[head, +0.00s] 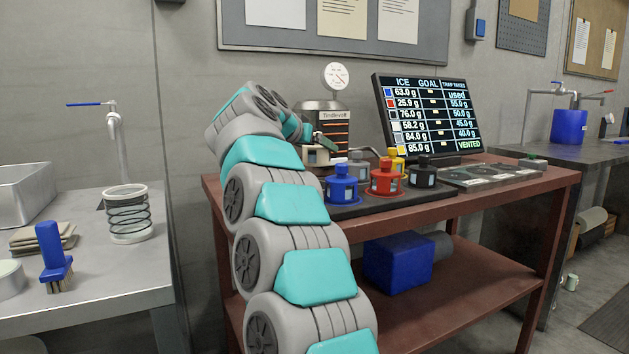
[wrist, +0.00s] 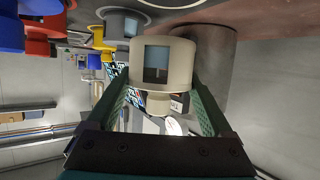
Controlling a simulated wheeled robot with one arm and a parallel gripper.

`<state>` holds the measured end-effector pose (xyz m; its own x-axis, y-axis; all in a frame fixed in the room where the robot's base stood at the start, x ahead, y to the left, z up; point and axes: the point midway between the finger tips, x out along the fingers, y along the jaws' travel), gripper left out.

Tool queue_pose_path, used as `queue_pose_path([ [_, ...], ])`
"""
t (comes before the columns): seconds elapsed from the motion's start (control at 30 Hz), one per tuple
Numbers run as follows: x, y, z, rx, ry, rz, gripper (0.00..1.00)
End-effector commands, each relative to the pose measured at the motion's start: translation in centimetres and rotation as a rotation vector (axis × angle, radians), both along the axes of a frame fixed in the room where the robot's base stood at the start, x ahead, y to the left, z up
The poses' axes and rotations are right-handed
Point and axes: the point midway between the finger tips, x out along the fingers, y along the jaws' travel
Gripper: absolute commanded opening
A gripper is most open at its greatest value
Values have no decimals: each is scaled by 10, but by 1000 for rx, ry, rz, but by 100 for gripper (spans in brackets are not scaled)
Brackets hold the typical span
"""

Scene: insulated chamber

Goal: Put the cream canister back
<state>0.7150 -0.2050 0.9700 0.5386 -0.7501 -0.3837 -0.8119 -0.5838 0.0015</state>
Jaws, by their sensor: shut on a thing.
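The cream canister (wrist: 178,65) is between the two green fingers of my gripper (wrist: 160,88) in the wrist view, with its dark square window facing the camera. My gripper (head: 322,143) is shut on it. In the head view the cream canister (head: 318,156) shows small at the left end of the red bench, in front of the Tindevolt device (head: 325,118), partly hidden by my arm. I cannot tell whether it touches a surface. The dark tray (head: 400,199) is to its right.
Blue (head: 341,187), red (head: 385,179), grey (head: 358,166), yellow (head: 394,161) and black (head: 421,174) canisters stand close together on the tray. A screen (head: 428,115) stands behind them. Flat dark panels (head: 490,174) lie to the right.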

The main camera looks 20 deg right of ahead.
Motion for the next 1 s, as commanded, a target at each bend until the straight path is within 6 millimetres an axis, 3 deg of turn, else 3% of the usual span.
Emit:
queue_pose_path([
  [0.03, -1, 0, -11, -2, 2, 1, 24],
  [0.27, -1, 0, -22, -1, -3, 1, 24],
  [0.5, 0, -1, -53, -1, -1, 1, 24],
  [0.87, 0, 0, -53, -1, -1, 1, 24],
  [0.9, 0, 0, -54, -1, -1, 1, 88],
  [1.0, 0, 0, -54, -1, -2, 1, 99],
])
